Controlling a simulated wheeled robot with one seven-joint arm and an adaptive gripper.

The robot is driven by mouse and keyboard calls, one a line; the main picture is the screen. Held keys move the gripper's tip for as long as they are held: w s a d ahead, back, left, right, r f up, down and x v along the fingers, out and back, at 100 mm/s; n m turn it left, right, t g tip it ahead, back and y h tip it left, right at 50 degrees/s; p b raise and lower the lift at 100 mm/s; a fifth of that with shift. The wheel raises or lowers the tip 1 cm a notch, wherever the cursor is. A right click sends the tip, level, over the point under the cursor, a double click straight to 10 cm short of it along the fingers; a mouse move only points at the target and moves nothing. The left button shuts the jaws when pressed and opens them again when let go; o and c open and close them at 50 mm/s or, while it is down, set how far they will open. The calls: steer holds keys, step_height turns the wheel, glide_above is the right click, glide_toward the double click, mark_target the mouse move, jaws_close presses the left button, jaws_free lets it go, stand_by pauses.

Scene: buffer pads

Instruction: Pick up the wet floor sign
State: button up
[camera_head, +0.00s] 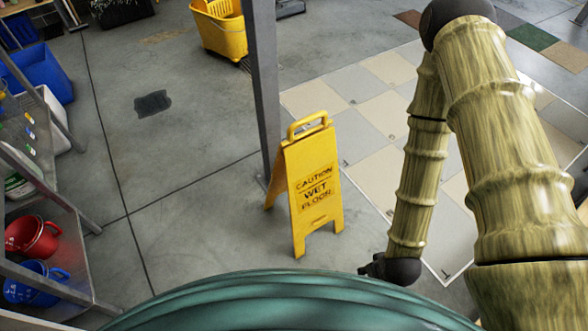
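The yellow wet floor sign (314,185) stands upright on the grey concrete floor near the middle of the view. It reads "CAUTION WET FLOOR" and has a loop handle at its top. My arm comes in from the right, with bamboo-like links. Its dark end (392,268) is low, to the right of the sign's feet and apart from it. The fingers are not clearly visible, so I cannot tell whether my gripper is open or shut.
A grey metal post (264,90) rises close behind the sign's left side. A shelf (62,235) with a red bucket (32,237) and a blue bucket (34,283) stands at left. A yellow mop bucket (220,30) is at the back. Floor left of the sign is clear.

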steer(key=w+a+n+t+b, duration=0.3)
steer(key=w+a+n, duration=0.1)
steer(key=w, duration=0.6)
steer(key=n+t+y+b, duration=0.5)
steer(key=n+t+b, duration=0.4)
steer(key=n+t, duration=0.45)
glide_toward(308, 121)
steer(key=r+n+g, duration=0.2)
steer(key=x, duration=0.5)
steer(key=shift+w+p, duration=0.1)
steer(key=shift+p, duration=0.2)
steer(key=shift+d+f+x, duration=0.1)
steer(key=shift+f+x, duration=0.05)
steer(key=shift+x, duration=0.75)
steer(key=shift+d+f+x, duration=0.1)
steer(key=shift+f+x, duration=0.05)
steer(key=shift+x, duration=0.75)
steer(key=shift+d+f+x, duration=0.1)
steer(key=shift+f+x, duration=0.05)
steer(key=shift+x, duration=0.7)
steer(key=shift+w+a, duration=0.15)
steer(key=shift+w, duration=0.4)
jaws_close()
steer(key=shift+r, duration=0.1)
